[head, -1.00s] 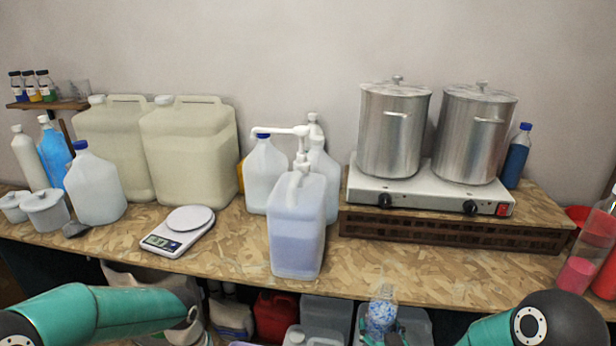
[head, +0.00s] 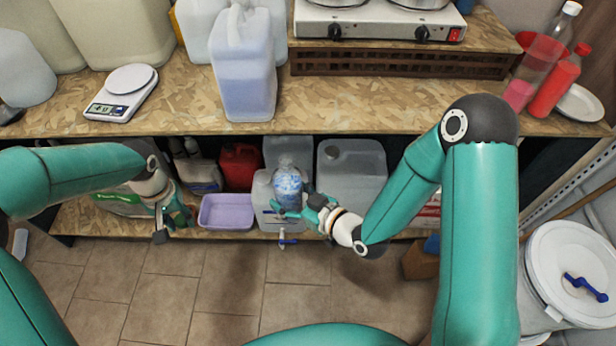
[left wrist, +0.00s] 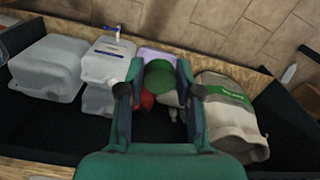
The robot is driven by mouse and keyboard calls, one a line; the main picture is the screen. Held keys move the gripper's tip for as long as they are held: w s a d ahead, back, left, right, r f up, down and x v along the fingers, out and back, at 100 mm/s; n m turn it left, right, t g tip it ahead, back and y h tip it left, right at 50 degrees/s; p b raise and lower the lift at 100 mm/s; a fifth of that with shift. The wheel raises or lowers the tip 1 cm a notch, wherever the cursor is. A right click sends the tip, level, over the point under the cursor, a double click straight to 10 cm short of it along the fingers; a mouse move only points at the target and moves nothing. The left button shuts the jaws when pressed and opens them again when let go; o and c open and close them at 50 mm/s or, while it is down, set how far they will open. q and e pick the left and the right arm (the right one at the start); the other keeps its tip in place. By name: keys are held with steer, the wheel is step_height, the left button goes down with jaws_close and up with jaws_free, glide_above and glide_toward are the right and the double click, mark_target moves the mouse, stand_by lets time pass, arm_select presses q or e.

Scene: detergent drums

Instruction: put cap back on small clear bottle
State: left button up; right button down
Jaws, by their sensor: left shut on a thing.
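The small clear bottle (head: 288,187), with blue-and-white contents, is upright in the head view, in front of the lower shelf. My right gripper (head: 291,211) is shut around its lower part. The top of the bottle is pale and hard to make out. My left gripper (head: 170,222) is to the left of the bottle, well apart from it. In the left wrist view, my left gripper (left wrist: 160,85) is shut on a round green cap (left wrist: 160,74) between its fingertips. The cap cannot be made out in the head view.
Above is the chipboard worktop (head: 170,118) with a scale (head: 122,92), a jug of bluish liquid (head: 245,85) and a hot plate (head: 380,22). On the lower shelf are a lilac tub (head: 227,212), a red can (head: 239,165) and clear canisters (head: 352,172). The tiled floor in front is clear.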

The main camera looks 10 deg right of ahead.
steer(key=shift+s+a+n+g+y, duration=0.15)
steer(key=shift+s+a+n+y, duration=0.1)
steer(key=shift+a, duration=0.25)
steer(key=shift+s+a+n+g+y, duration=0.15)
steer(key=shift+s+a, duration=0.1)
steer(key=shift+a, duration=0.2)
steer(key=shift+f, duration=0.1)
